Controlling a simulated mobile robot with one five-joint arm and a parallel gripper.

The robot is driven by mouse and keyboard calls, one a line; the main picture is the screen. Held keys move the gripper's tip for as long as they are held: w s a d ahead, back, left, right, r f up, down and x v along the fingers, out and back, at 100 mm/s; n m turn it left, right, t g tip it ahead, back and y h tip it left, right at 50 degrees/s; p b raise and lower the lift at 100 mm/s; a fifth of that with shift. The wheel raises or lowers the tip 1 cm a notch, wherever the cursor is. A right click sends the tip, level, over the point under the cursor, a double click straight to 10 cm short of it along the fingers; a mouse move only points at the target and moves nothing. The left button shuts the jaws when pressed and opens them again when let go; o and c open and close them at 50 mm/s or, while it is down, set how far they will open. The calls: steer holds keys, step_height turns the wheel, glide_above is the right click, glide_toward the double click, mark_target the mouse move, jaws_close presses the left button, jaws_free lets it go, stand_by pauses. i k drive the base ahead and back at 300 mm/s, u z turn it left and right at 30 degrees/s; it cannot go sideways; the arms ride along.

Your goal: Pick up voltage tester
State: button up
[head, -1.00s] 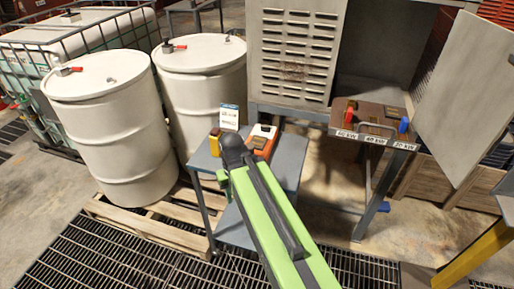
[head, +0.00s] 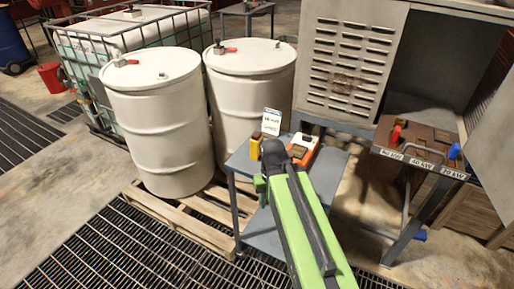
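A small grey-blue table (head: 322,178) stands in the middle of the head view. On it are an orange and white device with a dark face (head: 303,148) and a small yellow and brown object (head: 255,146). I cannot tell for certain which of these is the voltage tester. A white card with blue print (head: 271,121) stands upright behind them. My green and black arm reaches up from the bottom over the table, its dark joint between the two objects and partly covering them. My gripper is hidden behind the arm, so its fingers do not show.
Two white drums (head: 158,120) stand on a wooden pallet (head: 185,222) at the left. A louvred metal cabinet (head: 345,62) and a bench with labelled panels and red and blue handles (head: 420,150) stand at the right. Floor grating (head: 110,250) lies in front.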

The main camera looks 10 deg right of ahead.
mark_target(256, 140)
steer(key=k, duration=0.6)
steer(key=u, duration=0.6)
steer(key=i, duration=0.9)
steer(key=u, duration=0.65)
steer(key=i, duration=0.75)
steer(key=z, duration=0.15)
